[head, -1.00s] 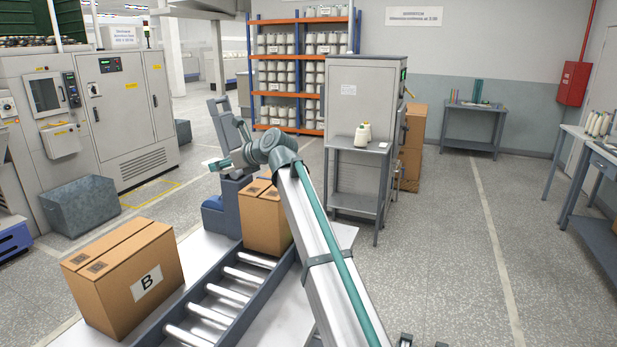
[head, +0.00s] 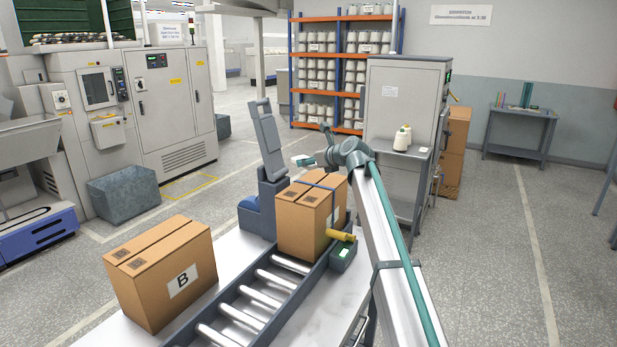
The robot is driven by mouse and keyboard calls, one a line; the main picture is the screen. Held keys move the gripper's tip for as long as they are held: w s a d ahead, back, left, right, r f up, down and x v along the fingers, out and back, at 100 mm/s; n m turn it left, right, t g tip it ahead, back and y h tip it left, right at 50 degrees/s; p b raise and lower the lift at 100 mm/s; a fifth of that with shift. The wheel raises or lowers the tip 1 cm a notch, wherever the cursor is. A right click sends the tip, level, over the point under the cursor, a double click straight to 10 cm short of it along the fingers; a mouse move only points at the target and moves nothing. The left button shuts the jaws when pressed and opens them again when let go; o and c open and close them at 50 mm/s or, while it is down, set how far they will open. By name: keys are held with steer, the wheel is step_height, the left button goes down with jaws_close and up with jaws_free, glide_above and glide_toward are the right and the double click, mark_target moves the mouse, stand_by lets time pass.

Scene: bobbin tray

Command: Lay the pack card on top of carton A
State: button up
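A brown carton (head: 298,228) stands at the far end of the roller conveyor, with a blue strip across its top. Only a sliver of its side label shows, so I cannot read its letter. Carton B (head: 150,285) stands on the white table to its left. My gripper (head: 313,160) is small in view, above and behind the strapped carton's top. A flat white piece, seemingly the pack card (head: 301,160), sticks out at the fingertips and appears held, apart from the carton. The fingers themselves are hard to make out.
A grey-blue upright stand (head: 270,150) rises behind the strapped carton.

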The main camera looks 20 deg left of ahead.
steer(key=p, duration=0.2)
glide_above(308, 185)
step_height(308, 185, down, 6)
steer(key=shift+r, duration=0.1)
steer(key=shift+f, duration=1.65)
steer(key=o, duration=1.2)
steer(key=shift+f, duration=0.15)
steer(key=shift+c, duration=0.2)
steer(key=shift+s+d, duration=0.1)
steer(key=b+v, duration=0.2)
steer(key=v, duration=0.9)
steer(key=shift+s+d+r+b, duration=0.25)
steer(key=shift+r+b, duration=0.05)
